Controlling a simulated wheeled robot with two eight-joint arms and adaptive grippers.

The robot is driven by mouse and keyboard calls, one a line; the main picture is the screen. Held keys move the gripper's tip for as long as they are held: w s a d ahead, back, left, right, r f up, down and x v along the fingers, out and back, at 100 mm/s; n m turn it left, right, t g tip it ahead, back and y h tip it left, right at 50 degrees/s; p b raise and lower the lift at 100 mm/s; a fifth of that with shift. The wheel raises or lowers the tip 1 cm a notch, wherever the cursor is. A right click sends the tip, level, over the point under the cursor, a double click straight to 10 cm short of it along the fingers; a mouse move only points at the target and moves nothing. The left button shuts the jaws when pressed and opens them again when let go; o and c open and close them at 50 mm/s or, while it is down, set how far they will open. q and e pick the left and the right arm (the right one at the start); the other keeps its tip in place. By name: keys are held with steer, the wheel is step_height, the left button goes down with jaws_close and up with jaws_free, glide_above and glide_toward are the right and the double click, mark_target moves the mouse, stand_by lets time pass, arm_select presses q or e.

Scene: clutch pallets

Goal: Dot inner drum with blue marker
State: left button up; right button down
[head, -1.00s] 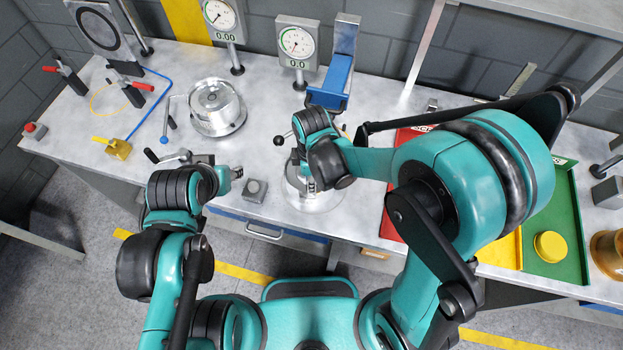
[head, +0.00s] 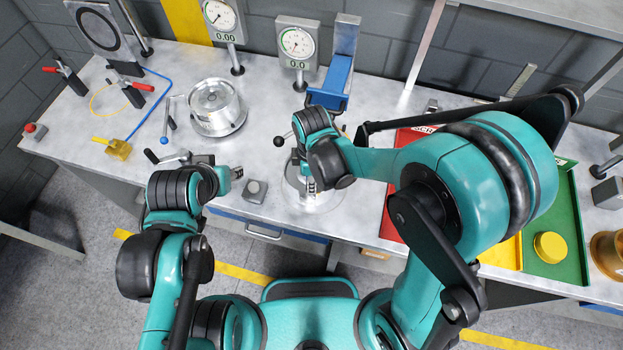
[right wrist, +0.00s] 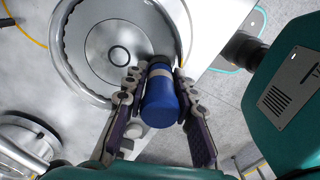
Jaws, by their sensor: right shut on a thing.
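The blue marker (right wrist: 161,100) is a thick blue cylinder with a pale band. In the right wrist view my right gripper (right wrist: 155,82) is shut on it, one finger on each side. Its far end is at the rim of a round silver drum (right wrist: 88,45); I cannot tell whether it touches. In the head view this drum's plate (head: 322,204) shows under my right gripper (head: 311,184), and my wrist hides most of it. My left gripper (head: 237,173) hangs near the bench's front edge, apart from the drum; its fingers are too small to read.
Another silver drum (head: 213,100) stands at the back left. A grey button box (head: 256,190) sits between my grippers. A blue-padded post (head: 332,75) and gauges (head: 297,42) stand behind. Red (head: 398,190) and green (head: 567,215) trays lie right. Bare bench (head: 265,100) shows between drums.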

steer(key=shift+r+p, duration=2.25)
steer(key=shift+r, duration=1.1)
